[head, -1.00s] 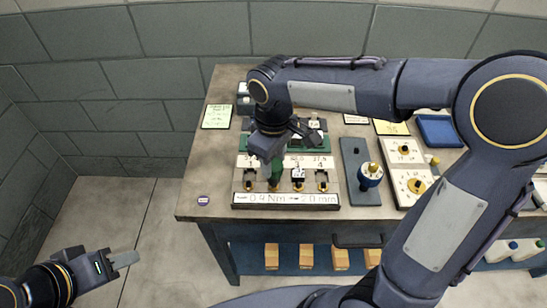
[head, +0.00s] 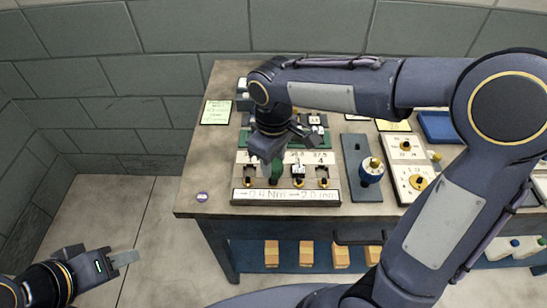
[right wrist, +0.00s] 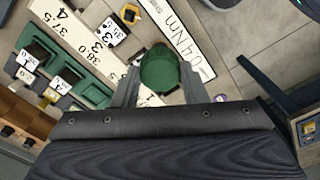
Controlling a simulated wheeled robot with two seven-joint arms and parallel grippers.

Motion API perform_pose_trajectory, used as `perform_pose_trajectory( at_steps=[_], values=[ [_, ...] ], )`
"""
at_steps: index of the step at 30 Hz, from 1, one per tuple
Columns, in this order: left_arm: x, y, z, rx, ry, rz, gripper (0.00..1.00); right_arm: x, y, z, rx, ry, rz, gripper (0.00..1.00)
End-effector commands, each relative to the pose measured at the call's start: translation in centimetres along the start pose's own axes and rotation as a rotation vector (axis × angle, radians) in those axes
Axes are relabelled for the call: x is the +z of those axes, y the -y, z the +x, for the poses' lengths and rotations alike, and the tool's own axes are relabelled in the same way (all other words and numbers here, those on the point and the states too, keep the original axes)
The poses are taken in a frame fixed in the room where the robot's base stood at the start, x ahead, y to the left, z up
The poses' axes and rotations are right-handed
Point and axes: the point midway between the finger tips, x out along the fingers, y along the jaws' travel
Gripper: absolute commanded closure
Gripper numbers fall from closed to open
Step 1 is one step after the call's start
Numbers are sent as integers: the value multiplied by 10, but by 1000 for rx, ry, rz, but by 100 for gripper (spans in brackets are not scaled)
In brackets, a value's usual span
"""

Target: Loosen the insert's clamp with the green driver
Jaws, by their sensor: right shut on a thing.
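A white insert block (head: 298,170) sits one position to the right, with a brass clamp screw (head: 298,183) in front. Whether the driver's tip touches a screw I cannot tell.
A label strip (head: 285,196) reading 0.4 Nm and 2.0 mm runs along the board's front. A grey plate with a blue-and-white knob (head: 371,170) and a white dial panel (head: 404,186) stand to the right. The table's (head: 205,160) left end is mostly clear.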

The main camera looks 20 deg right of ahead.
Motion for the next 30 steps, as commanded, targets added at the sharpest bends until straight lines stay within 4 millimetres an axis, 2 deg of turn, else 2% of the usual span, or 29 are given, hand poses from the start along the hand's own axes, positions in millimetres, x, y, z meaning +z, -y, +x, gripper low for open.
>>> perform_pose_trajectory(
  at_steps=[3,4,9,11,14,22,30],
  values=[
    [0,0,0,0,0,0,64,0,0,0,0,0,0,85],
    [0,0,0,0,0,0,64,0,0,0,0,0,0,62],
    [0,0,0,0,0,0,64,0,0,0,0,-1,0,85],
    [0,0,0,0,0,0,64,0,0,0,0,-1,0,90],
    [-1,-1,-2,0,0,0,64,0,0,-1,0,0,-29,90],
    [-5,-5,-10,0,0,0,64,0,0,-1,-1,1,-314,90],
    [-5,-5,-10,0,0,0,64,0,0,1,0,0,-353,90]
  ],
)
